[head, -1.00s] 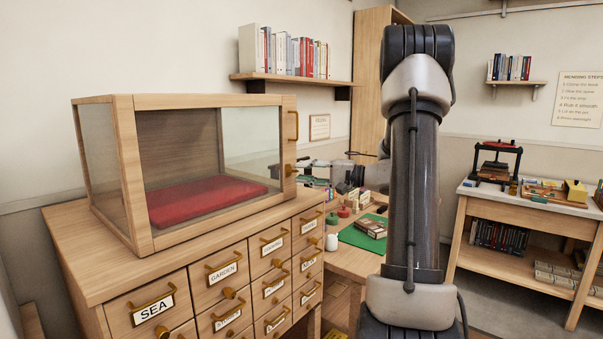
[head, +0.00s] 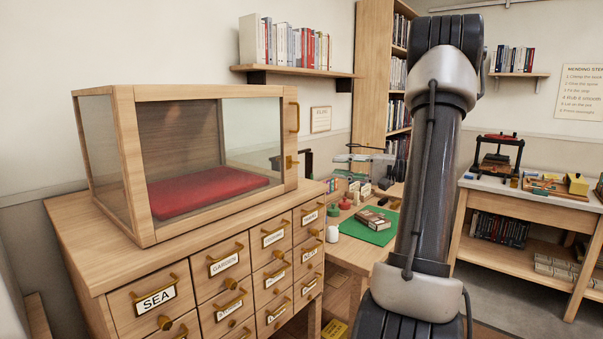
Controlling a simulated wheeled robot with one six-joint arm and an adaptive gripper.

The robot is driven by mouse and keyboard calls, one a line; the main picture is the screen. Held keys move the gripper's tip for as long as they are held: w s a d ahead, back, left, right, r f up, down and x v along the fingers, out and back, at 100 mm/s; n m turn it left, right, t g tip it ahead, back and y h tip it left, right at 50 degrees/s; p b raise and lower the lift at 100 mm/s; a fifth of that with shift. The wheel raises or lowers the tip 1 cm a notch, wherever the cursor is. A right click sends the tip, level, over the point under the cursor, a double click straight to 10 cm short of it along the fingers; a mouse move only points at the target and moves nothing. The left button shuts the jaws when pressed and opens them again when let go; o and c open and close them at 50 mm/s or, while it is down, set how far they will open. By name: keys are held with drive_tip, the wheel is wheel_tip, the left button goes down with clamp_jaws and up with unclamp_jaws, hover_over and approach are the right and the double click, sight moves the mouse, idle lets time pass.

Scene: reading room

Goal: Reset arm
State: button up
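My arm (head: 436,170) rises on the right side of the head view, a dark tube between two light grey joints. It leans a little to the right at the top. I cannot make out my gripper or its fingertips in this view, so I cannot see what it holds, if anything.
A glass-fronted display case (head: 215,93) with a red cushion (head: 205,192) stands on a labelled drawer cabinet (head: 75,235) at left. Behind is a worktable with a green mat (head: 366,236). At right, a side table (head: 520,200) bears a press (head: 497,160). Bookshelves line the walls.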

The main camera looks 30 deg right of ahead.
drive_tip(key=s+f+m+g+h, duration=0.2)
drive_tip(key=s+f+m+g, duration=0.15)
drive_tip(key=f, duration=0.45)
drive_tip(key=s+a+f+n+g+h, duration=0.1)
drive_tip(key=s+a+f+g, duration=0.15)
drive_tip(key=s, duration=0.25)
drive_tip(key=s+a+f+n+g+h, duration=0.1)
drive_tip(key=s+a+f+g, duration=0.15)
drive_tip(key=s+a, duration=0.2)
drive_tip(key=s+a+r+n+g+h, duration=0.3)
drive_tip(key=s+r+n+g+h, duration=0.15)
drive_tip(key=s+h, duration=0.35)
drive_tip(key=s+a+r+n+t, duration=0.1)
drive_tip(key=a+r+n+t, duration=0.3)
drive_tip(key=a+n, duration=0.2)
drive_tip(key=shift+s+a+r+n, duration=0.25)
drive_tip(key=shift+s+r+n, duration=0.05)
drive_tip(key=shift+s+r, duration=0.1)
